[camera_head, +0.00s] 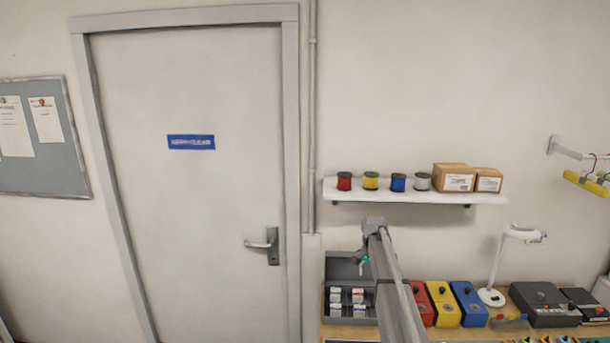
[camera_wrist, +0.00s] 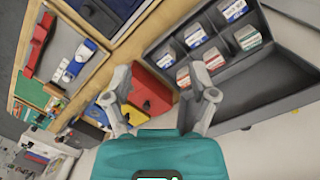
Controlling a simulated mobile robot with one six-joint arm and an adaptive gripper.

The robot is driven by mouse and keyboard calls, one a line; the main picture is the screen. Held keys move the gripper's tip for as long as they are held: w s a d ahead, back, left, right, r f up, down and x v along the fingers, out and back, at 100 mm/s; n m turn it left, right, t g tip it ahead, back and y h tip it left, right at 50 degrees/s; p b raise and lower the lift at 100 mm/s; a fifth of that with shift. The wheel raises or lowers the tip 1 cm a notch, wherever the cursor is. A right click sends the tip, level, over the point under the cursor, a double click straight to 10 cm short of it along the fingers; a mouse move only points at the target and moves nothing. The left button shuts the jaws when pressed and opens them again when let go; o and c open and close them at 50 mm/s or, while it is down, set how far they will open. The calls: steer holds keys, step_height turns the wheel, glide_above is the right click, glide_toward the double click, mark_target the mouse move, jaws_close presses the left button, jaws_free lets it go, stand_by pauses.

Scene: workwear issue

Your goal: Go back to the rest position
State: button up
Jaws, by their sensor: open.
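In the wrist view my gripper (camera_wrist: 165,88) has its two grey fingers spread apart with nothing between the tips. Past the fingertips are a red box (camera_wrist: 146,98) and the grey compartment tray (camera_wrist: 243,85), apart from the fingers as far as I can tell. In the head view my arm reaches up over the bench, and its link hides most of the gripper; only a small teal part shows beside it. The grey tray (camera_head: 345,267) there stands open, with several small labelled packs (camera_head: 346,299) in its compartments.
Red, yellow and blue boxes stand right of my arm, the yellow (camera_head: 442,303) in the middle. A white lamp (camera_head: 492,297) and a dark grey case (camera_head: 543,304) stand further right. A shelf (camera_head: 400,190) with spools and cartons hangs above. A door (camera_head: 190,120) is at left.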

steer(key=s+a+f+n+b, duration=0.2)
steer(key=s+f+n+b, duration=0.1)
steer(key=s, duration=0.9)
steer(key=s+a+f+n+t+b, duration=0.1)
steer(key=s+f+b, duration=0.4)
steer(key=s, duration=0.8)
steer(key=s+a+f+n+b, duration=0.3)
steer(key=s+f+n+b, duration=0.1)
steer(key=s, duration=0.8)
steer(key=shift+s+f+n+b, duration=0.15)
steer(key=shift+f+n+b, duration=0.15)
steer(key=shift+f+n, duration=0.25)
